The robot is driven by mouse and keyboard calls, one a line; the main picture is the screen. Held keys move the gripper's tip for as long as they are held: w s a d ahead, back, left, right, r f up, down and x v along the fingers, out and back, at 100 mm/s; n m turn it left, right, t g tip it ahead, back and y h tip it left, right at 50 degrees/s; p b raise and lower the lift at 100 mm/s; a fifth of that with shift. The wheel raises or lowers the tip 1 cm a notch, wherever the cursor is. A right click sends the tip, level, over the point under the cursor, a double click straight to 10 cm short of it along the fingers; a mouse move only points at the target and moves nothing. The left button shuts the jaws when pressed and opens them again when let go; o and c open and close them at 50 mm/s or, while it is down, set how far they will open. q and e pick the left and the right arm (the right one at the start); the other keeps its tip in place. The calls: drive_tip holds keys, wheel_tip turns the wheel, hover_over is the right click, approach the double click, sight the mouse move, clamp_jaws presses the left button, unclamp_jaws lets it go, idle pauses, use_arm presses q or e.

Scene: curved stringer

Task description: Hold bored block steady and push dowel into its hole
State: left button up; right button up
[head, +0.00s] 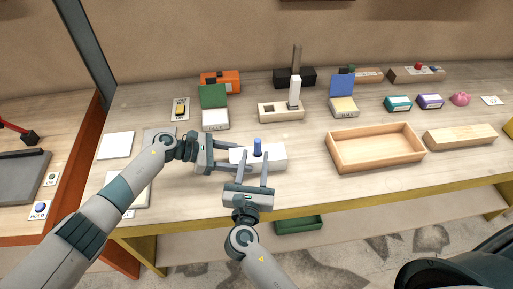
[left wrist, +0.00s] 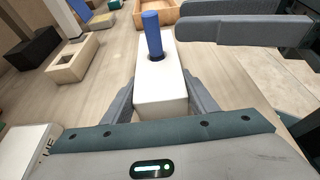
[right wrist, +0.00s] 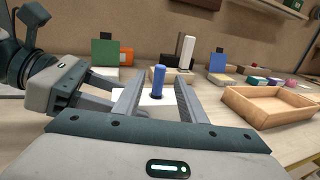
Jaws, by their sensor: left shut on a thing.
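The white bored block (head: 272,161) lies near the table's front edge. The blue dowel (head: 257,147) stands upright in its hole, with a good length showing above the top; it also shows in the left wrist view (left wrist: 151,35). My left gripper (head: 231,160) is shut on the block's left end, one finger on each side, as the left wrist view shows. My right gripper (head: 254,165) is open, its fingers on either side of the dowel with gaps; the dowel (right wrist: 158,80) stands between them in the right wrist view. The dowel's lower end is hidden in the block.
An empty wooden tray (head: 375,150) stands to the right. A wooden block with a square hole (head: 281,111) stands behind, holding a white upright piece (head: 294,92). A small box with a green lid (head: 214,119) is at back left. Bare table lies between block and tray.

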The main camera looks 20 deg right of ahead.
idle(0.3)
idle(0.5)
use_arm(q)
drive_tip(key=o, duration=1.9)
drive_tip(key=shift+c, duration=0.2)
drive_tip(key=shift+a+r, duration=0.1)
drive_tip(key=shift+a, duration=0.1)
drive_tip(key=shift+v, duration=2.3)
drive_tip(key=v, duration=1.2)
drive_tip(key=shift+w, duration=0.1)
drive_tip(key=shift+a, duration=0.1)
